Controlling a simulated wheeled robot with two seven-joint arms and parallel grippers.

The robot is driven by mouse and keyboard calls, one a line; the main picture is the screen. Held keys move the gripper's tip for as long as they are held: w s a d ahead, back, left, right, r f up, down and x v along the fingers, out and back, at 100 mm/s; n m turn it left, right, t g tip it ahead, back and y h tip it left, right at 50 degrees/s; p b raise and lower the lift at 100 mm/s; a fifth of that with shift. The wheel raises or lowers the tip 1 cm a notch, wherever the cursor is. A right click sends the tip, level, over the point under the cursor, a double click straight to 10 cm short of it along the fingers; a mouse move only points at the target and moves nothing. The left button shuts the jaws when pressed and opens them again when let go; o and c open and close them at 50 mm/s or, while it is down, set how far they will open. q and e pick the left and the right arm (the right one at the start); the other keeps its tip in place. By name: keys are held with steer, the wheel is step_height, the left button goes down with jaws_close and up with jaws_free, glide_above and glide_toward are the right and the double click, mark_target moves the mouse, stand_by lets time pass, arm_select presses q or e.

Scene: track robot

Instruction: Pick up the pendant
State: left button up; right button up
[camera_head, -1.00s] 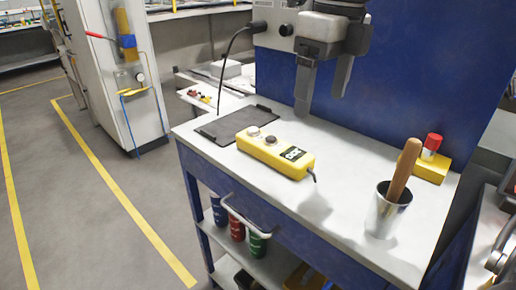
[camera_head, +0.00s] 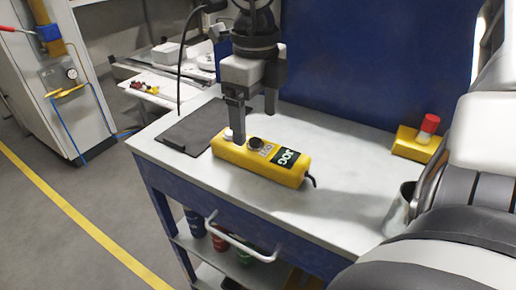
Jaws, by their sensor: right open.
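The pendant (camera_head: 255,168) is a yellow box with round buttons and a black JOG label. It lies flat on the white top of the blue cart, with a short black cable stub at its right end. My right gripper (camera_head: 254,128) points down over its left half, open and empty. One finger overlaps the pendant's top beside the pale button; the other is farther back and to the right. I cannot tell whether either finger touches the pendant. My left gripper is not in view.
A dark mat (camera_head: 190,128) lies left of the pendant. A yellow block with a red-capped item (camera_head: 428,124) stands at the back right. A metal cup (camera_head: 398,208) at the right is mostly hidden by my arm. A blue panel (camera_head: 375,65) rises behind the worktop.

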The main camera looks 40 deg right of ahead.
mark_target(258, 141)
steer(key=f, duration=0.5)
steer(key=shift+d+f, duration=0.4)
steer(key=shift+f, duration=0.55)
steer(key=shift+w, duration=0.1)
steer(key=c, duration=1.6)
steer(key=shift+r, duration=0.15)
